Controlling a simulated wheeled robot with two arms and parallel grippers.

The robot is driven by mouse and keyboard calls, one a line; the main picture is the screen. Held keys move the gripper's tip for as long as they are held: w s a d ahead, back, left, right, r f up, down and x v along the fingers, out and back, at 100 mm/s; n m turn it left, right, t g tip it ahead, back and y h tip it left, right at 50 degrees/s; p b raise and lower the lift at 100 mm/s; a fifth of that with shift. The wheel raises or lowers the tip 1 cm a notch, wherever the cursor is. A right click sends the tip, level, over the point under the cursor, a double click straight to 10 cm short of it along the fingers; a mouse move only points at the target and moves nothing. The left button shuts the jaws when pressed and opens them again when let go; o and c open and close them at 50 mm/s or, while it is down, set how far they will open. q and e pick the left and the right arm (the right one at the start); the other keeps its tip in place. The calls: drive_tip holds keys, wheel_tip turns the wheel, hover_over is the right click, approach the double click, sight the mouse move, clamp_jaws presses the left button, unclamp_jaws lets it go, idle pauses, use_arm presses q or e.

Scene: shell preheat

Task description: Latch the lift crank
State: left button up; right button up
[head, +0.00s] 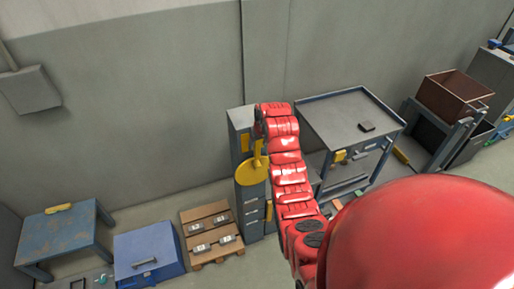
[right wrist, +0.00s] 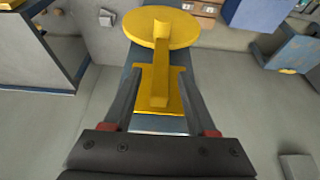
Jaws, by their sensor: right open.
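The lift crank is a yellow disc (head: 251,172) with a yellow bar handle (right wrist: 159,82) standing out from it, on the front of a narrow grey column (head: 240,120). In the right wrist view the disc (right wrist: 150,27) is at the top, and a yellow plate (right wrist: 147,103) shows behind the handle. My right gripper (right wrist: 160,80) is open, its dark fingers on either side of the handle with gaps showing. In the head view my red right arm reaches to the column, and the gripper (head: 259,126) is partly hidden. My left gripper is out of view.
A grey-topped workbench (head: 345,110) stands close right of the column. A wooden pallet (head: 197,258) with metal parts, a blue box (head: 150,255) and a worn blue table (head: 60,235) stand to the left. The wall is close behind the column.

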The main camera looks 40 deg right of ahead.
sight(257, 146)
drive_tip(key=shift+p+x, duration=0.4)
drive_tip(key=shift+x, duration=1.1)
drive_tip(key=shift+a, duration=0.1)
clamp_jaws()
